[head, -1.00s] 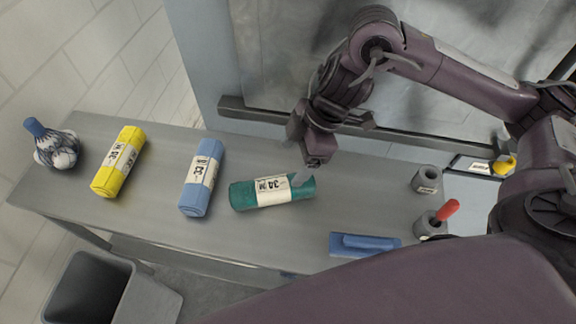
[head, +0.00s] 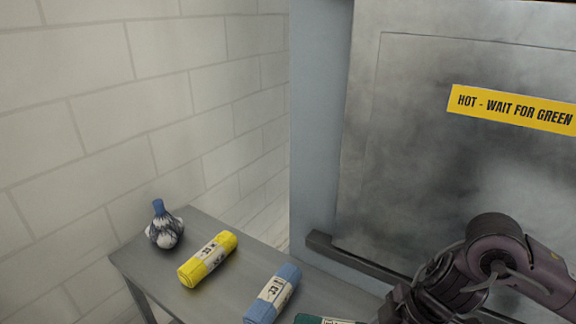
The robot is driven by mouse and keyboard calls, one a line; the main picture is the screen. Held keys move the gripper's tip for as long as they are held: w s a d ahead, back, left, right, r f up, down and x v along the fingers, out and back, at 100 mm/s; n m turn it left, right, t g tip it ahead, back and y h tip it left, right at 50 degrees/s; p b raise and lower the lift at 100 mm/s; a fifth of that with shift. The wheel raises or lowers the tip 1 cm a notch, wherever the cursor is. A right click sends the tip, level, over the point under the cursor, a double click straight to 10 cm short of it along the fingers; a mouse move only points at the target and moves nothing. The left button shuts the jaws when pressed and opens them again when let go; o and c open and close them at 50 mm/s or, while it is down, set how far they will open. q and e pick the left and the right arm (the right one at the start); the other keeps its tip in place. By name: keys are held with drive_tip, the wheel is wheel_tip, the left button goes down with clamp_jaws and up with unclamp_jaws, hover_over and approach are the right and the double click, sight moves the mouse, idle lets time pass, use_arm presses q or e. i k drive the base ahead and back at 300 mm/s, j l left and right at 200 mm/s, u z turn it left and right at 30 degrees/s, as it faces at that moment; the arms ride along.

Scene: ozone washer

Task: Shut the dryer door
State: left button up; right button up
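A large brushed-metal door panel (head: 420,170) fills the right half of the head view, with a yellow label (head: 510,110) reading "HOT - WAIT FOR GREEN". I take it for the dryer door; its right side is out of view, and I cannot tell if it is ajar. A dark bar (head: 355,262) runs along its lower edge. My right arm comes in from the lower right, in front of the panel's lower part. My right gripper (head: 398,308) is at the bottom edge, its fingertips cut off. My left gripper is not in view.
A grey bench (head: 235,290) below the panel holds a blue-topped bundle (head: 164,228), a yellow roll (head: 207,258), a blue roll (head: 272,294) and a partly visible green roll (head: 322,320). A blue-grey post (head: 315,140) stands left of the panel, beside a tiled wall (head: 130,110).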

sight(457, 112)
drive_tip(key=k, duration=1.2)
